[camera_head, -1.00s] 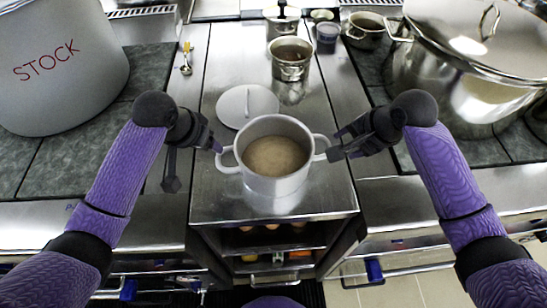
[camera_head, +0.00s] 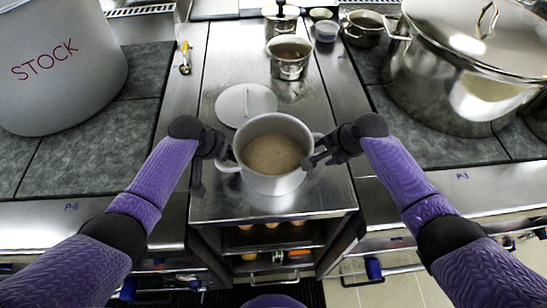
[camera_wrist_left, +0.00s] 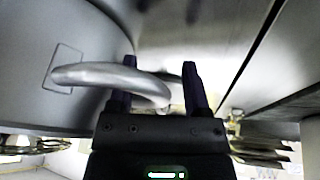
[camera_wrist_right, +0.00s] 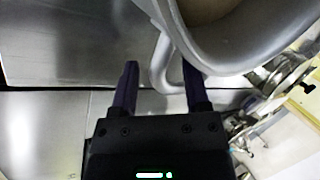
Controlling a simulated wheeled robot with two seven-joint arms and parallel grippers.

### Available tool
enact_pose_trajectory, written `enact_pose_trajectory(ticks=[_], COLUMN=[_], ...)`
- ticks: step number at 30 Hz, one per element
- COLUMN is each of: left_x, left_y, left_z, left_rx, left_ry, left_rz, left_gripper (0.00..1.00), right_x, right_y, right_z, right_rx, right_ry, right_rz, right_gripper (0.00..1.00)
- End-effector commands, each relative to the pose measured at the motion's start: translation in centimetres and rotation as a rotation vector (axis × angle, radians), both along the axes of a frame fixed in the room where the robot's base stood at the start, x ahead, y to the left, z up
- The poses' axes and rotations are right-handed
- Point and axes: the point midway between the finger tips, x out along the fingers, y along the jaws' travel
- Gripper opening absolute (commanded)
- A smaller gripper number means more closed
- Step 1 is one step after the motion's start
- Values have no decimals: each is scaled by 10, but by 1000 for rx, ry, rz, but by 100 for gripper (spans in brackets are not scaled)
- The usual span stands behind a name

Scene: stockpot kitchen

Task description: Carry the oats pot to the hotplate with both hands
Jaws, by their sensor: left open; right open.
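The oats pot (camera_head: 272,185) is a light grey two-handled pot of beige oats, upright on the steel counter. My left gripper (camera_head: 226,154) is open at its left handle. In the left wrist view, that handle (camera_wrist_left: 100,74) crosses one finger of my gripper (camera_wrist_left: 160,68), and its outer end lies between the fingers. My right gripper (camera_head: 312,160) is open at the right handle. In the right wrist view, this handle (camera_wrist_right: 158,65) lies between the open fingers (camera_wrist_right: 160,70). I cannot make out which surface is the hotplate.
A white lid (camera_head: 245,108) lies just behind the pot. A small steel pot (camera_head: 289,68) stands farther back. A big STOCK pot (camera_head: 60,75) stands on dark tiles at left, and a large lidded steel pot (camera_head: 430,88) at right. A spoon (camera_head: 185,62) lies at back left.

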Motion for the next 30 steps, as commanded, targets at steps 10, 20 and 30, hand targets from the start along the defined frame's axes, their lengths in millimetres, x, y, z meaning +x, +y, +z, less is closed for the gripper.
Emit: enact_pose_trajectory(ticks=[10, 20, 30], left_x=[1, 0, 1], left_y=[0, 0, 1], left_z=[-1, -1, -1], left_rx=[0, 1, 1], left_ry=[0, 0, 0], left_rz=[0, 1, 3], left_gripper=[49, 0, 0], right_x=[0, 0, 0], right_y=[0, 0, 0], right_z=[-1, -1, -1], right_rx=[0, -1, -1], right_ry=[0, 0, 0], right_rz=[1, 0, 0], right_gripper=[47, 0, 0])
